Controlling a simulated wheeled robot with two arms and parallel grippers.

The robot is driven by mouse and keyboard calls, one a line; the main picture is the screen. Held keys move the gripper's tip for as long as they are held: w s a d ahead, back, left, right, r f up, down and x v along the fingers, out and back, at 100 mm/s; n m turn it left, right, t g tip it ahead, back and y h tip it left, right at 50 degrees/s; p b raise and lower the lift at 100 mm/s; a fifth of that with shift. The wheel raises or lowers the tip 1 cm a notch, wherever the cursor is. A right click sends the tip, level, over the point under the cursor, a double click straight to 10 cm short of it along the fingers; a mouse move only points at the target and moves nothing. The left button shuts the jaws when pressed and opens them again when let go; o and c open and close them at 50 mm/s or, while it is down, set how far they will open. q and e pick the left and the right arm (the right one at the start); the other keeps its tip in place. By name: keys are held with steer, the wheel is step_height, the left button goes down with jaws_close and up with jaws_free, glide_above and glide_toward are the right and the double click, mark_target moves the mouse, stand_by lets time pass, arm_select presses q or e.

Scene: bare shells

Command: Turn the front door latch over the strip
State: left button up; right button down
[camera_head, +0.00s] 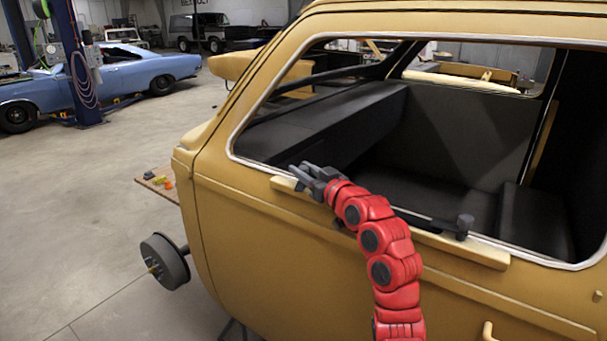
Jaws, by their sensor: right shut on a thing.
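My right gripper (312,177), on the red arm, is at the front end of the window sill of the yellow car shell (270,240). It is shut on the front door latch (299,186), a small dark piece that the fingers mostly hide. How far the latch is turned cannot be told. A pale wooden strip (482,250) lies along the sill below the window, and my arm covers its middle. A second dark latch (463,226) with an upright knob sits near the strip's rear end, its bar lying along the strip. My left gripper is not in view.
The window opening above the sill is bare, with a dark seat or panel (450,130) inside. A wheel hub (164,262) sticks out at the left. A low board (160,183) with small coloured pieces lies behind the shell. The floor at left is clear.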

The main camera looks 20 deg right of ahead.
steer(key=c, duration=0.6)
jaws_free()
steer(key=shift+w+f, duration=0.1)
steer(key=shift+s+d+b, duration=0.2)
steer(key=shift+s+b, duration=0.1)
steer(key=shift+s, duration=0.3)
steer(key=shift+b+v, duration=2.4)
steer(key=shift+v, duration=5.7)
